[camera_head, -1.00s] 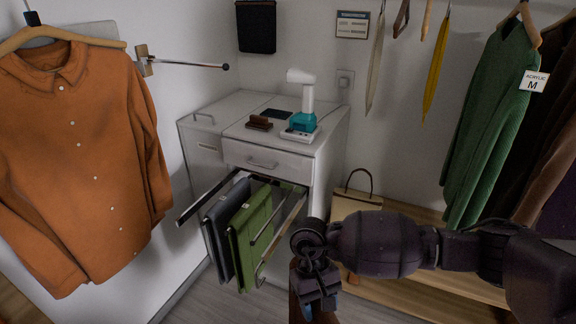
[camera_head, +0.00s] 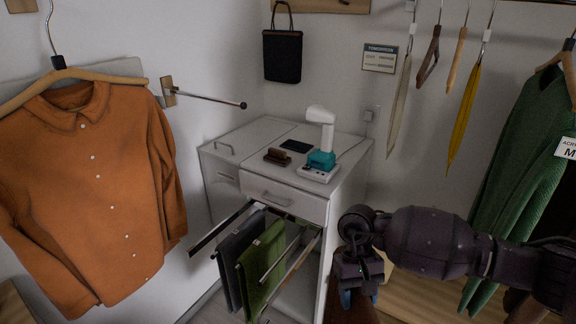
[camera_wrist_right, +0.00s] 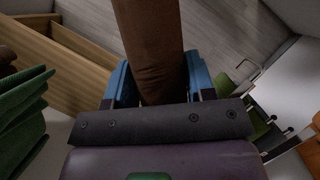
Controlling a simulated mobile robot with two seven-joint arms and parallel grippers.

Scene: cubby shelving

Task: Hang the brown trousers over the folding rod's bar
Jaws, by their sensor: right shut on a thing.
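The brown trousers (camera_head: 352,312) hang from my right gripper (camera_head: 358,296), which is shut on them in front of the cabinet's right side. In the right wrist view the brown cloth (camera_wrist_right: 150,45) runs between the blue fingers (camera_wrist_right: 158,82) and away from them. Most of the trousers are below the head view's edge. A thin bar on a wooden wall bracket, which looks like the folding rod (camera_head: 212,99), sticks out bare from the left wall. It is apart from the trousers, well to their upper left. My left gripper is not in view.
An orange shirt (camera_head: 95,190) hangs left of the rod. A white cabinet (camera_head: 232,150) has a pull-out rack (camera_head: 225,226) with grey and green trousers (camera_head: 262,262). A steamer-like device (camera_head: 321,150) and a brush (camera_head: 277,156) stand on top. A green sweater (camera_head: 520,180) hangs right.

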